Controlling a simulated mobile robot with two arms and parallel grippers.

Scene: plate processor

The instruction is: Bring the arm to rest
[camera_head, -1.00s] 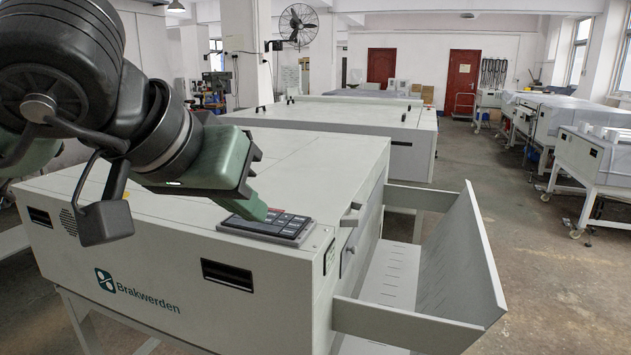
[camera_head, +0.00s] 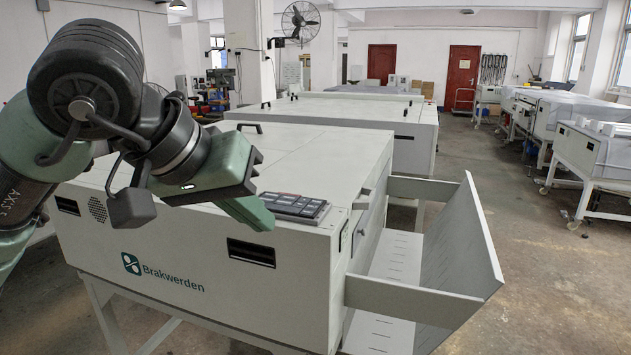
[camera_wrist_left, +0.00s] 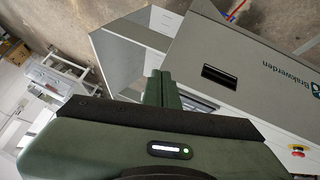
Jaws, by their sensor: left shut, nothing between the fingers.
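My left gripper (camera_head: 256,216) is shut and empty. In the head view it hangs in front of the plate processor's top front edge, left of the control panel (camera_head: 293,206). The plate processor (camera_head: 170,250) is a light grey cabinet on legs with a Brakwerden logo. In the left wrist view the shut fingers (camera_wrist_left: 157,88) point towards the cabinet and hide part of the control panel. My right gripper is not in view.
An open grey tray (camera_head: 455,250) sticks out from the processor's right side. Another grey machine (camera_head: 345,120) stands behind. More equipment (camera_head: 600,160) lines the right wall. The concrete floor (camera_head: 560,290) at the right is clear.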

